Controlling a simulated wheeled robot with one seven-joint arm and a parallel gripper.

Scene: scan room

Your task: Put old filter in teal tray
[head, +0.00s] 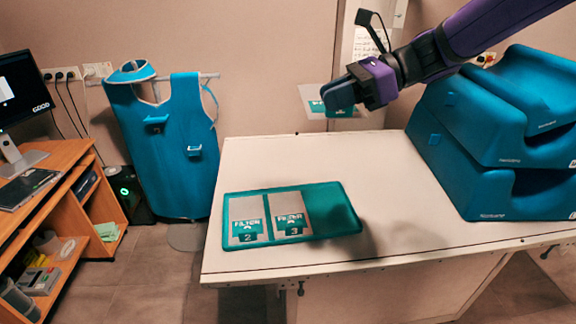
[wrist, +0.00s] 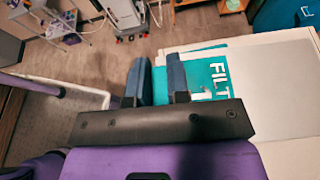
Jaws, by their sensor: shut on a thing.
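The teal tray (head: 345,222) lies on the white table. Two grey filter plates with teal labels sit in it: filter 2 (head: 247,207) on the left and filter 3 (head: 282,202) in the middle. The right part of the tray is empty. My gripper (head: 335,102) is shut on another filter (head: 312,97) and holds it in the air above the table's back edge, behind and right of the tray. In the wrist view this filter (wrist: 216,72), white and teal with the letters FILT, shows at the blue fingers (wrist: 160,84). Its number is hidden.
Large blue cushions (head: 490,125) are stacked on the right of the white table (head: 270,158). A blue apron (head: 175,140) hangs at the back left. A wooden desk (head: 50,175) stands far left. The table between tray and cushions is clear.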

